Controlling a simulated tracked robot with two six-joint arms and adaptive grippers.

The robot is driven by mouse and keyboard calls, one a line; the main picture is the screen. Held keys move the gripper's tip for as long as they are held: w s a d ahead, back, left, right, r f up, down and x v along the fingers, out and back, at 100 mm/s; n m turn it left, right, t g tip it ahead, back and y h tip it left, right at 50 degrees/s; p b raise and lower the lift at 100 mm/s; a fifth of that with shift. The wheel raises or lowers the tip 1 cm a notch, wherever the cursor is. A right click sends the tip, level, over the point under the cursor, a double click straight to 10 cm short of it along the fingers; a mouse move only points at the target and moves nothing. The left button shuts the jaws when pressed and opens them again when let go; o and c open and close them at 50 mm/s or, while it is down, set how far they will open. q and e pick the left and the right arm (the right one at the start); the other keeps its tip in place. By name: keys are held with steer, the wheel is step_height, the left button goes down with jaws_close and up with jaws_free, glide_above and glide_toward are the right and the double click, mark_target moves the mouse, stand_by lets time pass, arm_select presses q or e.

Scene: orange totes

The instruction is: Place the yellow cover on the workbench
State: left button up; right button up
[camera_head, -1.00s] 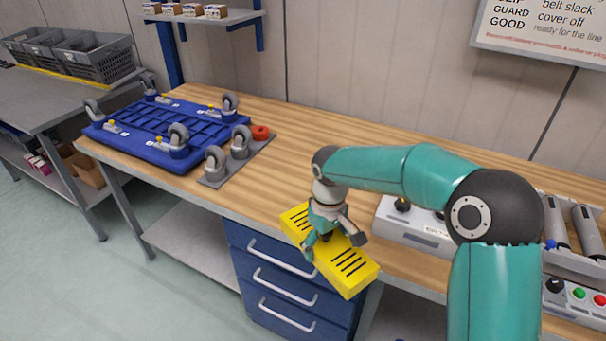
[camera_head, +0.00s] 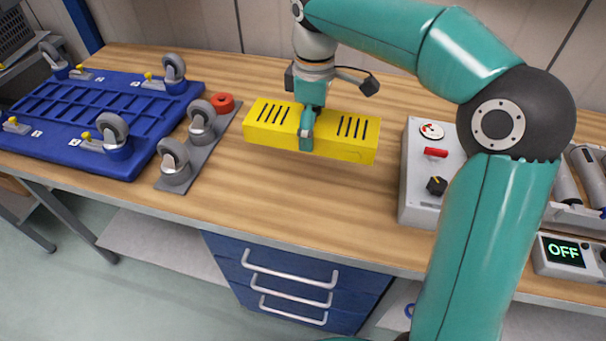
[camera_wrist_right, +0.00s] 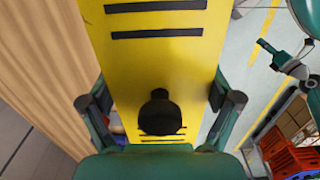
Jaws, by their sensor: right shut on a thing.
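The yellow cover (camera_head: 352,149) is a long block with black slots, held roughly level over the middle of the wooden workbench (camera_head: 290,215). My right gripper (camera_head: 308,118) is shut across the cover's middle, one finger down its front face. I cannot tell whether the cover's underside touches the bench. In the right wrist view the cover (camera_wrist_right: 160,52) fills the space between the fingers, with wood at left and floor at right. A teal and grey arm end, apparently my left gripper (camera_wrist_right: 275,55), shows there at upper right, too small to read.
A blue caster frame (camera_head: 95,125) and a grey plate (camera_head: 205,160) with casters lie left of the cover, a red ring (camera_head: 222,103) beside them. A light grey control box (camera_head: 418,180) stands to the right. Bare wood lies in front of the cover.

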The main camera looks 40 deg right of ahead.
mark_target(309, 191)
step_height(309, 191, down, 17)
steer(key=shift+w+a+f+b, duration=0.1)
steer(key=shift+w+a+b, duration=0.05)
steer(key=shift+b, duration=0.25)
steer(key=shift+f, duration=0.1)
steer(key=o, duration=1.2)
steer(key=shift+c, duration=0.2)
step_height(309, 191, up, 12)
steer(key=shift+p, duration=0.3)
